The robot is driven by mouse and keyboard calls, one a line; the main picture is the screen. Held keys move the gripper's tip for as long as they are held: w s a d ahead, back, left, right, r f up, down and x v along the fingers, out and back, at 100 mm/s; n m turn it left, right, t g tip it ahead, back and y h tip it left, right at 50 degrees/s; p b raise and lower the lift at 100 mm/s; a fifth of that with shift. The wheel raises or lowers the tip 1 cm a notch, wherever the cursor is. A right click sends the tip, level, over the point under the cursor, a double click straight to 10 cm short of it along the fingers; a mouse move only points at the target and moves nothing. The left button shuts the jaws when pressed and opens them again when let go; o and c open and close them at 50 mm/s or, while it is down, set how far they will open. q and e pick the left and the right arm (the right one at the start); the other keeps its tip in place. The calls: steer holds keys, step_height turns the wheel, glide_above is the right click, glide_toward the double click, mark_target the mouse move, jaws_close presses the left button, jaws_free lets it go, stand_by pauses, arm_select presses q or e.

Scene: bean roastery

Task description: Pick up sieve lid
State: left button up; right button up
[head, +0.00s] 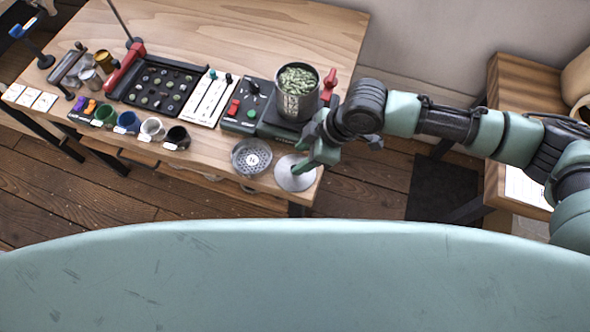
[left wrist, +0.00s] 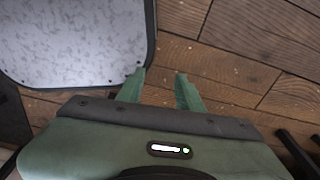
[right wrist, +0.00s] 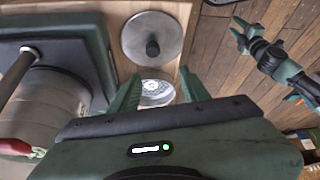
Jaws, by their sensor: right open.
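A flat round silver lid with a dark knob (right wrist: 152,38) lies on the bench near its front right corner. It also shows in the head view (head: 291,182), where my right gripper partly covers it and hides the knob. A silver sieve with small holes (head: 252,157) sits just left of the lid; in the right wrist view the sieve (right wrist: 155,90) shows between my fingers. My right gripper (head: 301,166) is open, empty and above the lid. My left gripper (left wrist: 160,76) is open and empty over the floor, outside the head view.
A metal canister of green beans (head: 299,100) stands on a dark scale (head: 275,129) beside my right gripper. Coloured cups (head: 128,121), a bean tray (head: 163,86) and switch panels (head: 212,97) fill the bench (head: 225,35) to the left. A speckled dark-rimmed panel (left wrist: 75,40) is near my left gripper.

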steer(key=f, duration=0.2)
steer(key=f+p, duration=0.1)
steer(key=f, duration=0.2)
steer(key=w+a+f, duration=0.1)
steer(key=f, duration=0.1)
steer(key=shift+f+p, duration=0.2)
steer(key=shift+p, duration=0.1)
arm_select(q)
steer(key=shift+s+a+r, duration=0.15)
steer(key=shift+s+r, duration=0.05)
steer(key=shift+s, duration=0.35)
steer(key=shift+s+a+r, duration=0.1)
steer(key=shift+s+r, duration=0.05)
steer(key=shift+s, duration=0.4)
arm_select(e)
jaws_close()
